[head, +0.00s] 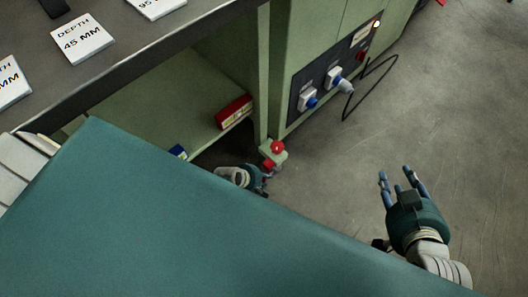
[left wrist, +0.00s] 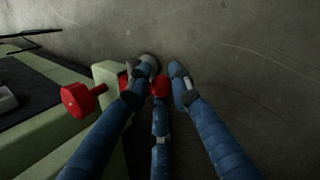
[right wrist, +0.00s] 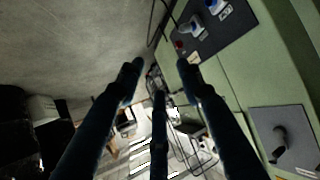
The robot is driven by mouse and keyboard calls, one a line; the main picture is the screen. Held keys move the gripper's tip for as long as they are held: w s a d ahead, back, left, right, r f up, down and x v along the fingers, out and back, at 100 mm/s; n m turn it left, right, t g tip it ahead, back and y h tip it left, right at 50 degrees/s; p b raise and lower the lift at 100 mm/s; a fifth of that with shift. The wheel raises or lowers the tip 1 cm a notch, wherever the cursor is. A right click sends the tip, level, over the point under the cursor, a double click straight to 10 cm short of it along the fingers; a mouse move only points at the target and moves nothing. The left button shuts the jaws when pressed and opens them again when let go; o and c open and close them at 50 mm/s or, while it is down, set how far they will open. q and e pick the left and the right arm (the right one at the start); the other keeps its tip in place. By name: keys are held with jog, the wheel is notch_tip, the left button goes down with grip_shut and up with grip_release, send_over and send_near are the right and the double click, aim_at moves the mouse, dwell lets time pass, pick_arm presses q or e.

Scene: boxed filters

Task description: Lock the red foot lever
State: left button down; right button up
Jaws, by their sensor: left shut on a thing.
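The red foot lever (head: 268,163) is low at the foot of the green cabinet, partly hidden by my left gripper (head: 264,182). In the left wrist view the lever (left wrist: 160,86) shows as a red piece between the blue fingers of the left gripper (left wrist: 160,78), which is shut on it. A red round knob (head: 278,147) stands beside it on a pale green bracket (head: 279,157); the knob (left wrist: 78,100) also shows left of the fingers in the left wrist view. My right gripper (head: 402,180) is open and empty above the floor.
A grey table (head: 130,55) with depth signs is at upper left, above a green shelf (head: 150,85) holding a red box (head: 234,111). The green cabinet (head: 303,30) has plugs and a black cable (head: 365,95). Grey floor (head: 450,110) at right is clear.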

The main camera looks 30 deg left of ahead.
pick_arm(q)
jog(key=shift+a+f, duration=0.15)
jog(key=shift+a, duration=0.35)
pick_arm(e)
jog(key=shift+w+a+r+t, duration=0.2)
jog(key=shift+w+r+t, duration=0.15)
jog(key=shift+r, duration=0.1)
jog(key=shift+w+a+r+t, duration=0.15)
jog(key=shift+w+r+t, duration=0.1)
jog(key=shift+w+r, duration=0.15)
pick_arm(q)
jog(key=c, duration=1.5)
grip_release()
jog(key=shift+c, duration=0.2)
jog(key=shift+d, duration=0.2)
jog(key=shift+s+r, duration=0.35)
jog(key=shift+r, duration=0.2)
jog(key=v, duration=1.1)
jog(key=shift+a, duration=0.15)
jog(key=shift+f, duration=0.1)
